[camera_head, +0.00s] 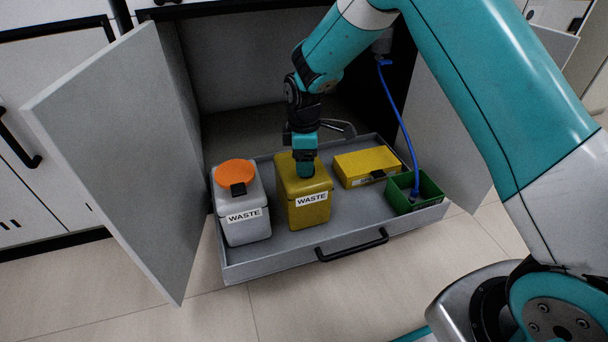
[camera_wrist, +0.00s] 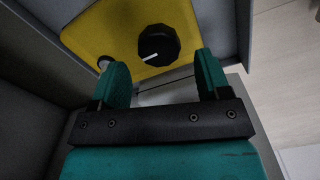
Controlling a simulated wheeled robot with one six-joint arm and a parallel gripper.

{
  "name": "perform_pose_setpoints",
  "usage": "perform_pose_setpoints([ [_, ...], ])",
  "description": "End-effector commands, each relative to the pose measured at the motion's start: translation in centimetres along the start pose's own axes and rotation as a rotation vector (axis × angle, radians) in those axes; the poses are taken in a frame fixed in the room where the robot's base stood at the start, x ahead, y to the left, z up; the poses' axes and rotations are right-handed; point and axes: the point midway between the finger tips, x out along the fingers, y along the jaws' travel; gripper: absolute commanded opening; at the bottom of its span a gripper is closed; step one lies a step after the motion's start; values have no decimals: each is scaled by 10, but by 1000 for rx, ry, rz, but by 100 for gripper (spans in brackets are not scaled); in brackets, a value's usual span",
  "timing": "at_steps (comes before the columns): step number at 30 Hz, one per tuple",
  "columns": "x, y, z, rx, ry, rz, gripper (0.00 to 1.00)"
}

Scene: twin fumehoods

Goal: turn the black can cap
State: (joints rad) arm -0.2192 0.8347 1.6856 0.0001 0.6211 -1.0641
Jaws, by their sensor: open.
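The black cap (camera_wrist: 158,45) is a round, faceted knob with a white mark, on top of the yellow waste can (camera_wrist: 110,30). The yellow can (camera_head: 308,208), labelled WASTE, stands upright in the pulled-out tray in the head view. My gripper (camera_head: 305,165) points down over the top of this can and hides the cap there. In the wrist view my gripper (camera_wrist: 160,78) is open, with its two teal fingers apart and nothing held between them. The cap lies just beyond the fingertips, roughly between them in the picture; I cannot tell the exact height gap.
A grey waste can (camera_head: 243,218) with an orange lid (camera_head: 234,173) stands left of the yellow can. A yellow box (camera_head: 367,165) and a green bin (camera_head: 431,188) with a blue hose (camera_head: 398,115) stand right. The cabinet door (camera_head: 125,150) is open at left. The tray (camera_head: 275,262) has bare floor in front.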

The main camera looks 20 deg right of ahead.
Motion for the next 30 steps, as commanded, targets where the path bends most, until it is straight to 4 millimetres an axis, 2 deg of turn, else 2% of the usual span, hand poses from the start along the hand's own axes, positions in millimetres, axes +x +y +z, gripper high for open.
perform_pose_setpoints([
  [1,12,0,0,0,0,-1,70],
  [6,24,0,0,0,0,0,70],
  [16,25,0,0,0,0,0,70],
  [17,25,0,0,0,0,0,65],
  [21,25,0,0,0,0,0,33],
  [23,25,0,0,0,0,0,20],
  [30,24,0,0,13,0,0,20],
])
